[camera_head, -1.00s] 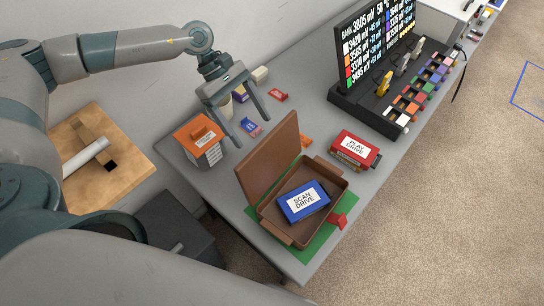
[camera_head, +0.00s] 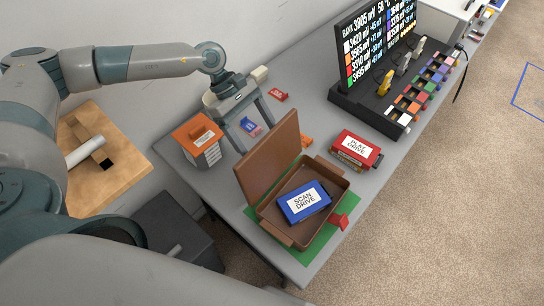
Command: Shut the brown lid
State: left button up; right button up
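The brown lid (camera_head: 268,160) stands raised on the left side of a brown box (camera_head: 284,222), so the box is open. Inside the box lies a blue drive labelled "SCAN DRIVE" (camera_head: 304,202). The box sits on a green mat (camera_head: 322,240) at the near end of the grey table. My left gripper (camera_head: 254,137) is open and empty, above the table just behind the lid's upper left edge, its fingers pointing down. I cannot tell whether a finger touches the lid. My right gripper is not in view.
An orange-topped box (camera_head: 198,140) stands left of the lid. A red "PLAY DRIVE" (camera_head: 356,149) lies right of the box. A black display stand (camera_head: 372,105) is at the back. A red tab (camera_head: 339,221) sits at the box's front right.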

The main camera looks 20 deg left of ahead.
aim_at(274, 157)
pick_arm(q)
jog(key=c, duration=0.7)
jog(key=shift+d, duration=0.1)
jog(key=shift+s+d+r+y+p, duration=0.15)
jog(key=shift+d+r+p, duration=0.05)
jog(key=shift+d+p, duration=0.25)
jog(key=shift+s+d+r+y+p, duration=0.15)
jog(key=shift+d+r+p, duration=0.05)
jog(key=shift+d+p, duration=0.2)
jog(key=shift+d, duration=0.3)
jog(key=shift+d+r, duration=0.1)
jog(key=shift+r, duration=0.05)
jog(key=shift+s+d+r+y+p, duration=0.1)
jog(key=shift+s+d+y+p, duration=0.15)
jog(key=shift+d, duration=0.25)
jog(key=shift+s+d+r+y+p, duration=0.15)
jog(key=shift+d+p, duration=0.1)
jog(key=shift+d, duration=0.2)
jog(key=shift+d+f, duration=0.1)
jog(key=shift+d, duration=0.1)
